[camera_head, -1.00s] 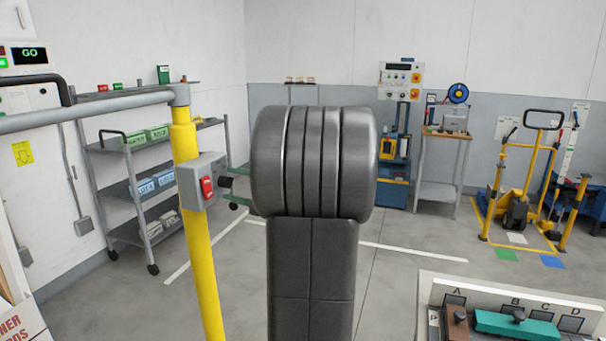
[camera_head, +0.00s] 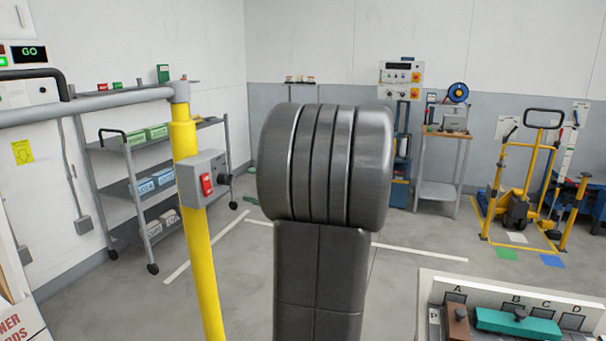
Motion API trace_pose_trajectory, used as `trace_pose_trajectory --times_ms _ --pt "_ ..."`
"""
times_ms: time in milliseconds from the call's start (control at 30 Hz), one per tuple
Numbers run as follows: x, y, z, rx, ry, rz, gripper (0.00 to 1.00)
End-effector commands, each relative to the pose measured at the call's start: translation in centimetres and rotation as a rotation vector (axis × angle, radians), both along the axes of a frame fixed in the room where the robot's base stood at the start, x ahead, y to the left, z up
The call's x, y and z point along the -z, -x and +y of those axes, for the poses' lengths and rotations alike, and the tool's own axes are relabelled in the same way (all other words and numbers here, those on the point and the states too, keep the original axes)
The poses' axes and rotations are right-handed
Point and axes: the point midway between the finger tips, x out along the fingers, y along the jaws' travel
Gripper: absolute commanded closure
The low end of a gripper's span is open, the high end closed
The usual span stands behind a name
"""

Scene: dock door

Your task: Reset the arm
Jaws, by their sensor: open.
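My own arm rises through the middle of the head view, a dark grey link topped by a thick ribbed joint. My gripper is not in view; the arm's far end is hidden behind the joint or out of frame.
A yellow post (camera_head: 197,230) with a grey switch box (camera_head: 205,178) and a horizontal rail (camera_head: 85,107) stands close at left. A shelf cart (camera_head: 150,185) is behind it. A lettered panel (camera_head: 510,300) with a teal block (camera_head: 515,321) is at lower right. A yellow pallet truck (camera_head: 520,190) stands at far right.

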Motion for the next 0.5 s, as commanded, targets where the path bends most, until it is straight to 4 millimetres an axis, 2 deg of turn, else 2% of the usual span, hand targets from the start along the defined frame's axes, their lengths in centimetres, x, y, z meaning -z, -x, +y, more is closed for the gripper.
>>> trace_pose_trajectory --times_ms 100,433,467,500 --pt "0.2 0.8 -2.2 0.005 0.001 0.001 0.52" --pt "0.5 2.7 -7.0 0.004 0.001 0.003 0.52" --pt "0.5 2.8 -7.3 0.002 0.001 0.003 0.52" --pt "0.3 2.5 -6.2 -0.004 0.001 0.002 0.52"
